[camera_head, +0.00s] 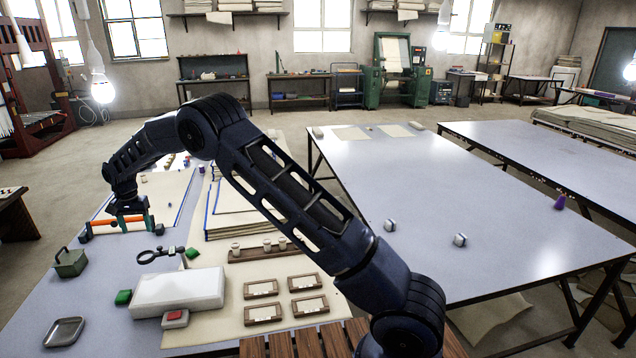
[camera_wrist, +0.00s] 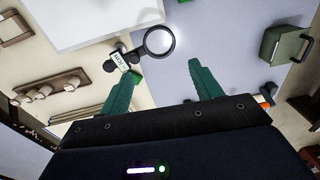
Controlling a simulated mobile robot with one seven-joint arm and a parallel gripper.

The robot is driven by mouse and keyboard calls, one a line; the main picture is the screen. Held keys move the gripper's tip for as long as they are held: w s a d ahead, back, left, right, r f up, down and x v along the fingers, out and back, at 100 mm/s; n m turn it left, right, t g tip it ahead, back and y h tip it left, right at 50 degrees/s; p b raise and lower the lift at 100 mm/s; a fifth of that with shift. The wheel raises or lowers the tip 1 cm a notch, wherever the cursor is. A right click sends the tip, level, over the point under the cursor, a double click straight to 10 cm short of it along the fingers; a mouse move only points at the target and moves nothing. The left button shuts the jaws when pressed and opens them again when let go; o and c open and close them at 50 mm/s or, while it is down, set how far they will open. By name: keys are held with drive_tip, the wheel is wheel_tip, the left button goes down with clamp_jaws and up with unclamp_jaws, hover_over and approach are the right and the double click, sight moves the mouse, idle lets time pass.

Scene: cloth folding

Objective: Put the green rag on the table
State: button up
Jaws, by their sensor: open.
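I cannot make out a clear green rag. Two small green pieces show in the head view: one green piece (camera_head: 123,297) at the left corner of the white slab, and another green piece (camera_head: 192,253) behind the slab. I cannot tell whether either is cloth. My gripper (camera_head: 137,226) is over the left table (camera_head: 105,325), beyond the magnifying glass (camera_head: 158,255). In the wrist view my gripper (camera_wrist: 160,82) has its two green fingers apart with nothing between them. The magnifying glass also shows there (camera_wrist: 160,41), ahead of the fingers.
A green-grey basket (camera_head: 70,263) stands at the left table edge. An orange-handled tool (camera_head: 103,222) lies close to my gripper. The white slab (camera_head: 178,292), small wooden frames (camera_head: 262,289) and a grey tray (camera_head: 64,332) take up the near side. The right table (camera_head: 420,180) is mostly clear.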

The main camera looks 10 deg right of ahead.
drive_tip(key=w+d+r, duration=0.1)
drive_tip(key=d+r, duration=0.6)
drive_tip(key=d, duration=0.3)
drive_tip(key=w+d+r+t, duration=0.1)
drive_tip(key=d+r, duration=0.7)
drive_tip(key=d, duration=0.3)
drive_tip(key=w+d+r, duration=0.1)
drive_tip(key=d+r, duration=0.6)
drive_tip(key=d, duration=0.3)
drive_tip(key=s+d+r+t, duration=0.1)
drive_tip(key=s+d+r, duration=0.2)
drive_tip(key=d, duration=0.3)
drive_tip(key=s+d+r, duration=0.2)
drive_tip(key=d+r, duration=0.1)
drive_tip(key=d, duration=0.4)
drive_tip(key=s+d+r+t, duration=0.1)
drive_tip(key=s+d+r, duration=0.1)
drive_tip(key=s+d, duration=1.35)
drive_tip(key=s+d+f, duration=0.2)
drive_tip(key=s+d, duration=0.3)
drive_tip(key=s, duration=0.2)
drive_tip(key=s+d+f+t, duration=0.1)
drive_tip(key=s+d+f, duration=0.2)
drive_tip(key=s+d, duration=0.2)
drive_tip(key=s, duration=0.2)
drive_tip(key=shift+s+d+f+h, duration=0.2)
drive_tip(key=shift+s+f+h, duration=0.1)
drive_tip(key=shift+s, duration=0.1)
